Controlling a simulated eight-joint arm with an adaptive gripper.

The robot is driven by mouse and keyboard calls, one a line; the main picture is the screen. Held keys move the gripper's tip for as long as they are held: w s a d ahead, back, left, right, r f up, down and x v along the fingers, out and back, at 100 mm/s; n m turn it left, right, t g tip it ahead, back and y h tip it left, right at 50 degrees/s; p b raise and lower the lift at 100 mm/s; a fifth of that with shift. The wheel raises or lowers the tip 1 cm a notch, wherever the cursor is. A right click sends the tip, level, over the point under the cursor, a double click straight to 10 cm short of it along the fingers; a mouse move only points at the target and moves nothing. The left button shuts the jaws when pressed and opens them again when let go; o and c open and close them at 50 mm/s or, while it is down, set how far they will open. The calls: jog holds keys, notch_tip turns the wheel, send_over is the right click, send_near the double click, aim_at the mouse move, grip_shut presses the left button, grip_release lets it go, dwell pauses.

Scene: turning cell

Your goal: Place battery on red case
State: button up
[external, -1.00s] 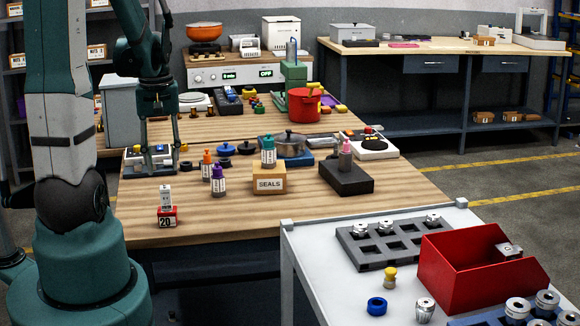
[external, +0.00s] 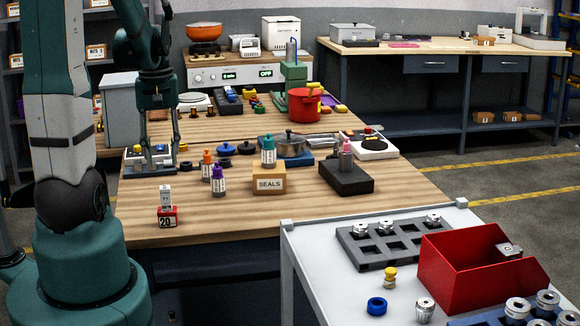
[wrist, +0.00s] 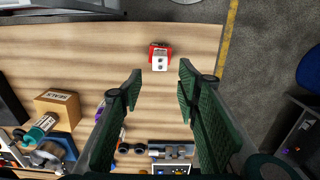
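A small white upright piece with dark markings, which looks like the battery (external: 165,195), stands on a small red case with a white "20" label (external: 167,217) near the front left of the wooden table. In the wrist view, the white piece (wrist: 160,63) shows on top of the red case (wrist: 159,47), beyond the fingertips. My gripper (external: 160,172) is over the table's left side, behind and apart from them. In the wrist view, my gripper (wrist: 161,75) has its fingers wide apart, with nothing held between them.
Purple (external: 218,180) and orange (external: 207,163) bottles and a SEALS box (external: 269,179) stand right of the case. A black block (external: 346,178) is farther right. A large red bin (external: 470,275) stands on the white table. Wood around the small case is clear.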

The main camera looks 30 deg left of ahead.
jog(key=s+d+r+m+t, duration=0.2)
jog(key=d+r+m+t, duration=0.1)
jog(key=d+r, duration=0.5)
jog(key=s+d+r+m+t, duration=0.2)
jog(key=d+r+m+t, duration=0.2)
jog(key=d, duration=0.9)
jog(key=shift+r+m, duration=1)
jog(key=shift+r, duration=0.85)
notch_tip(320, 180, down, 8)
jog(key=b, duration=0.8)
jog(key=shift+f+b, duration=0.25)
jog(key=shift+b, duration=0.05)
